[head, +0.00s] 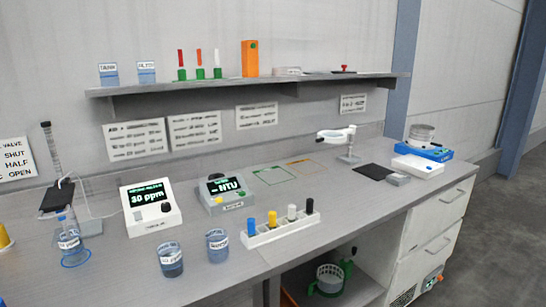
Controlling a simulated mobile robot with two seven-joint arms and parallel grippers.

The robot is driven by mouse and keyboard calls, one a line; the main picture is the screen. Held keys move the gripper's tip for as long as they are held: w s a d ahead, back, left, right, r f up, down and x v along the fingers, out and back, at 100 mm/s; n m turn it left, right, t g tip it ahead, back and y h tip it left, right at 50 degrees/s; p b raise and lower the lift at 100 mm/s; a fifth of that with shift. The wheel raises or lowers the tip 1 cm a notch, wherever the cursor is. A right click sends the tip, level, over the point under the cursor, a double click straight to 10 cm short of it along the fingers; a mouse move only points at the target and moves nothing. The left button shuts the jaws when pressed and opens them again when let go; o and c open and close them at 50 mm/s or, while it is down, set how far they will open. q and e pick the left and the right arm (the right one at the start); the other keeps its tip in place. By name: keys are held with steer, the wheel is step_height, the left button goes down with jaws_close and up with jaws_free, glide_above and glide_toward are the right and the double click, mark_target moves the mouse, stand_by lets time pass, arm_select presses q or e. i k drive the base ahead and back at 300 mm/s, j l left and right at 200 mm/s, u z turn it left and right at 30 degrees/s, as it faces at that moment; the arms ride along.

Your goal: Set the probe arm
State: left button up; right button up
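A probe stand (54,157) is at the left of the bench, with a tall thin rod and a dark cap on top. A dark flat piece (55,199), perhaps the probe arm, sits low on it. A clear container with a label (69,241) stands just below this piece, within a blue ring (76,262) on the bench. A white cable runs near the stand towards a white meter (151,207) reading 30 ppm. Whether a probe tip is inside the container is too small to tell. Neither of my grippers is in view.
Two labelled beakers (171,262) (217,248) stand near the front edge. A grey NTU meter (226,197) and a white rack with several coloured-cap vials (280,231) are right of the white meter. A magnifier (337,135) and a scale (415,166) are further right. A shelf (250,88) overhangs the back.

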mark_target(59, 197)
steer(key=u, duration=1.3)
steer(key=k+z, duration=0.2)
